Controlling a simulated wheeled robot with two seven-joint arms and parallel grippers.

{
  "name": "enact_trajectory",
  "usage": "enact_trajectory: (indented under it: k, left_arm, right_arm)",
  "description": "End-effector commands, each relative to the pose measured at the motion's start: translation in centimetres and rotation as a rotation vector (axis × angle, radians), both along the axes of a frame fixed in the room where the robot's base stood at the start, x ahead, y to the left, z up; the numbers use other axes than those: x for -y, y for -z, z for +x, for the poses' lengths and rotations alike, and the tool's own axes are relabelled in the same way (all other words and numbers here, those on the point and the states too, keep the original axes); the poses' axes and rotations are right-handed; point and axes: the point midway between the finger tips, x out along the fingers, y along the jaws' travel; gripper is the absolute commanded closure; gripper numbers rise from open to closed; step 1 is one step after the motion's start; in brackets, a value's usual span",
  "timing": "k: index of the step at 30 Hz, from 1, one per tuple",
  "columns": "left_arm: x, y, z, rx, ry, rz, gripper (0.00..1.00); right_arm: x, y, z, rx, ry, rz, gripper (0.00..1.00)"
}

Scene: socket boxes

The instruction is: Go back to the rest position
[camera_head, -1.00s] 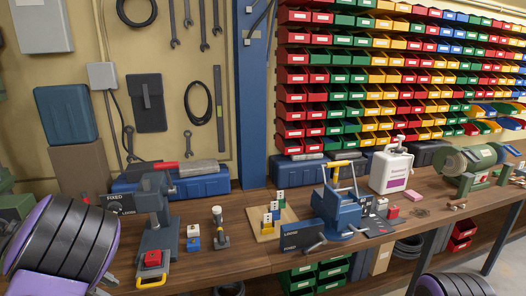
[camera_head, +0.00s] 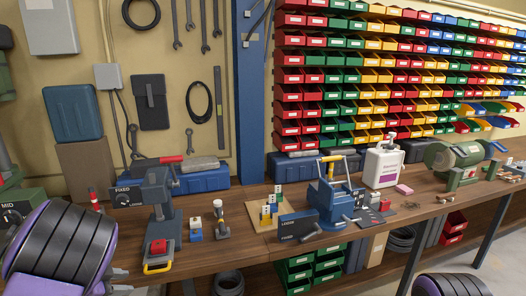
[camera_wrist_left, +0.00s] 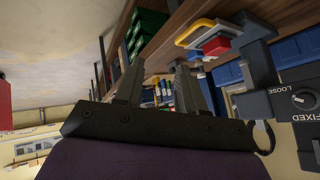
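My left arm comes in at the lower left, and its gripper (camera_head: 118,281) shows only partly, low in front of the bench. In the left wrist view my left gripper (camera_wrist_left: 160,88) has its fingers apart with nothing held between them. My right arm shows only as a dark rounded link at the bottom right; its gripper is out of view. A red block (camera_head: 158,246) sits in a grey holder with a yellow handle, at the foot of the grey clamp stand (camera_head: 160,212) marked FIXED and LOOSE.
The wooden bench (camera_head: 240,246) carries a blue vise-like device (camera_head: 333,203), a white bottle (camera_head: 384,167) and a grinder (camera_head: 454,160). A green box marked MID (camera_head: 20,212) stands near my left arm. Green bins (camera_head: 296,270) sit below the bench.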

Motion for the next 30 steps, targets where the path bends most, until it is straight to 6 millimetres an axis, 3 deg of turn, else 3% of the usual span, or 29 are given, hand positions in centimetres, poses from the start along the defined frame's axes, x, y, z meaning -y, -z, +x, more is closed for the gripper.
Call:
enact_trajectory:
  k: [5, 8, 11, 12, 15, 18, 21, 24, 30]
  left_arm:
    - [1.5, 3.9, -0.2, 0.079, -0.236, -0.151, 0.61]
    - [2.2, 7.9, -1.9, 0.097, -0.455, -0.252, 0.61]
    - [3.1, 14.0, -6.5, 0.063, -0.763, -0.332, 0.61]
    - [3.5, 16.6, -9.2, 0.035, -0.897, -0.347, 0.61]
    - [4.8, 21.6, -16.7, -0.062, -1.177, -0.334, 0.61]
    - [6.7, 24.8, -23.9, -0.171, -1.376, -0.285, 0.61]
    - [8.8, 26.7, -29.2, -0.275, -1.473, -0.247, 0.61]
    - [10.6, 28.1, -31.7, -0.354, -1.482, -0.241, 0.61]
    - [10.6, 28.4, -32.6, -0.371, -1.487, -0.226, 0.61]
  right_arm:
    - [0.0, 0.6, 0.0, -0.001, 0.0, 0.001, 0.0]
    - [0.0, 1.2, 0.0, -0.001, 0.0, 0.001, 0.0]
    - [0.0, 2.1, 0.0, -0.001, 0.0, 0.001, 0.0]
    - [0.0, 2.5, 0.0, -0.001, 0.0, 0.001, 0.0]
    - [0.0, 3.3, 0.0, -0.001, 0.0, 0.001, 0.0]
    - [0.0, 4.0, 0.0, -0.001, 0.0, 0.001, 0.0]
    - [0.0, 4.6, 0.0, -0.001, 0.0, 0.001, 0.0]
    - [0.0, 5.1, 0.0, -0.001, 0.0, 0.001, 0.0]
    - [0.0, 5.1, 0.0, -0.001, 0.0, 0.001, 0.0]
